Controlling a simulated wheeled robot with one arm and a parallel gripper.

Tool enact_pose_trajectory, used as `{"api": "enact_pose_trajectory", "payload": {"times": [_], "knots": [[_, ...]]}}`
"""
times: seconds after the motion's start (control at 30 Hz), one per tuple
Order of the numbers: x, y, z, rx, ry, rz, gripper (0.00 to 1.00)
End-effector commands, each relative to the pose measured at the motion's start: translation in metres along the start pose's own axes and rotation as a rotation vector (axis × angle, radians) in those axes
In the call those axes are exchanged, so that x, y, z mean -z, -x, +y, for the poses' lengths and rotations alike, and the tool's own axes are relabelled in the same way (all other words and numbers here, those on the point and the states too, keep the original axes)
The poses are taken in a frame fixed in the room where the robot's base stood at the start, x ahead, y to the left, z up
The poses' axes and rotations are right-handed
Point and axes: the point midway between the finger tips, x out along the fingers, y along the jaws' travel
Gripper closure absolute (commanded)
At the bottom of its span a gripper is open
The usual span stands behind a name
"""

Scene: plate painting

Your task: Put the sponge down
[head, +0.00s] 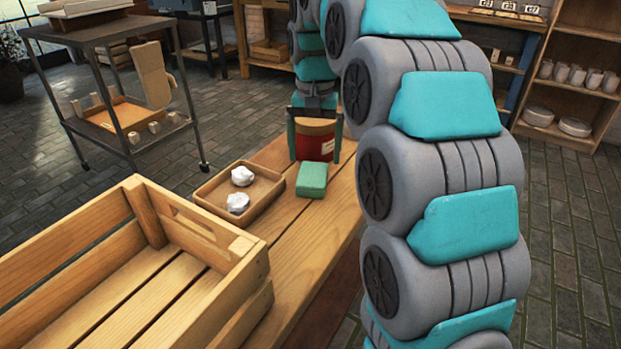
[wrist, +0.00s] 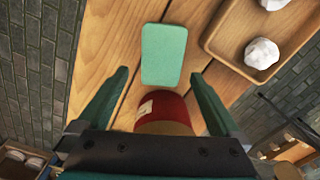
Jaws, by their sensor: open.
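The green sponge (head: 312,180) lies flat on the wooden table (head: 300,240), just right of a small tray. It also shows in the wrist view (wrist: 164,54), ahead of my fingertips. My gripper (head: 315,140) is open, its two fingers on either side of a red pot with a tan top (head: 314,138). In the wrist view my gripper (wrist: 164,95) has its fingers spread, with the red pot (wrist: 162,108) between them and partly hidden by the gripper body. The sponge is apart from both fingers.
The small wooden tray (head: 207,204) holds two white crumpled lumps (head: 240,189). A large slatted crate (head: 245,262) fills the near left of the table. A metal cart (head: 66,118) stands at the left and shelves (head: 575,75) at the back right.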

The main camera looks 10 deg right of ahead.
Motion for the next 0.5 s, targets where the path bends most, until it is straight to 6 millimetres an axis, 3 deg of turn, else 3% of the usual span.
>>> {"api": "enact_pose_trajectory", "payload": {"times": [0.5], "knots": [[0.004, -0.052, -0.002, -0.001, 0.000, -0.003, 0.00]]}}
